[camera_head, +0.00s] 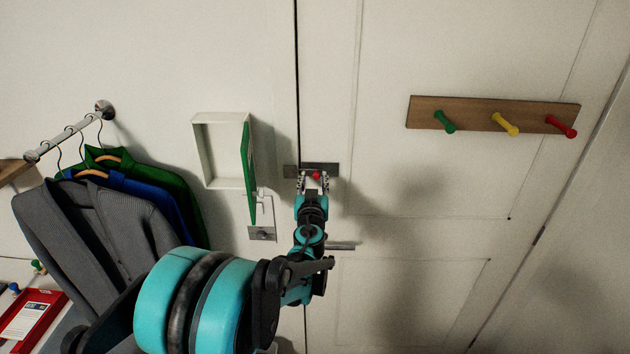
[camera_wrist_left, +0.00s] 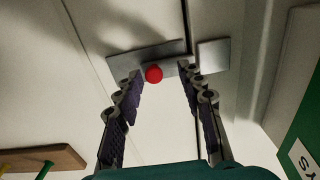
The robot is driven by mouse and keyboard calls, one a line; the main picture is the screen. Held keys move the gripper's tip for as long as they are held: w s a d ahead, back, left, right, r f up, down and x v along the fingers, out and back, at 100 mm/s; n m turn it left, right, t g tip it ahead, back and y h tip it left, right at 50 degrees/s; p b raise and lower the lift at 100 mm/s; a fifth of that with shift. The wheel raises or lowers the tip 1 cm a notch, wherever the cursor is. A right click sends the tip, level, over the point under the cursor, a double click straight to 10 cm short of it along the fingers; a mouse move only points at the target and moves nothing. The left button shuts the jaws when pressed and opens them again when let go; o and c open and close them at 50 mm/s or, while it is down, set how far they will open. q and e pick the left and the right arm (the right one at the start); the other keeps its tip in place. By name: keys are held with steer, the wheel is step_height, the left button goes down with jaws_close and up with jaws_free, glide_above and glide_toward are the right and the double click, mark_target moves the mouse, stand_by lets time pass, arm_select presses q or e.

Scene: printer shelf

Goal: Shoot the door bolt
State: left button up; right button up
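The door bolt is a grey metal plate (camera_head: 322,167) with a red knob (camera_head: 316,175) on the white door, beside the vertical door seam. A separate square keeper plate (camera_head: 290,171) sits across the seam, to its left in the head view. My left gripper (camera_head: 313,181) is at the bolt. In the left wrist view my left gripper (camera_wrist_left: 161,75) is open, one finger on each side of the red knob (camera_wrist_left: 153,74). The keeper plate (camera_wrist_left: 213,55) is at the right there. Whether a finger touches the knob I cannot tell. My right gripper is not in view.
A white wall box (camera_head: 215,120) with an open green door (camera_head: 248,170) is left of the bolt. A door handle (camera_head: 341,245) is below. A peg rack (camera_head: 480,115) is at right; jackets (camera_head: 90,215) hang at left.

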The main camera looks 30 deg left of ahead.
arm_select(q)
steer(key=shift+d, duration=0.2)
steer(key=v, duration=1.1)
steer(key=shift+s, duration=0.45)
steer(key=shift+f, duration=0.1)
steer(key=s+d+f+g+h+b, duration=0.1)
steer(key=s+d+f+g+b, duration=0.2)
steer(key=f, duration=0.4)
steer(key=s+d+f+g+h+b, duration=0.1)
steer(key=s+d+f+b, duration=0.1)
steer(key=s+f+b, duration=0.35)
steer(key=s+d+f+m+g+h+b, duration=0.2)
steer(key=s+d+f+m+h+b, duration=0.1)
steer(key=d+f, duration=0.4)
steer(key=s+d+f+m+g+h+b, duration=0.2)
steer(key=s+d+f+m+h, duration=0.1)
steer(key=d+f, duration=0.4)
steer(key=s+d+h, duration=0.1)
steer(key=s, duration=0.1)
steer(key=shift+s+d+h+b, duration=0.15)
steer(key=shift+s+h+b, duration=0.15)
steer(key=shift+s+b, duration=0.1)
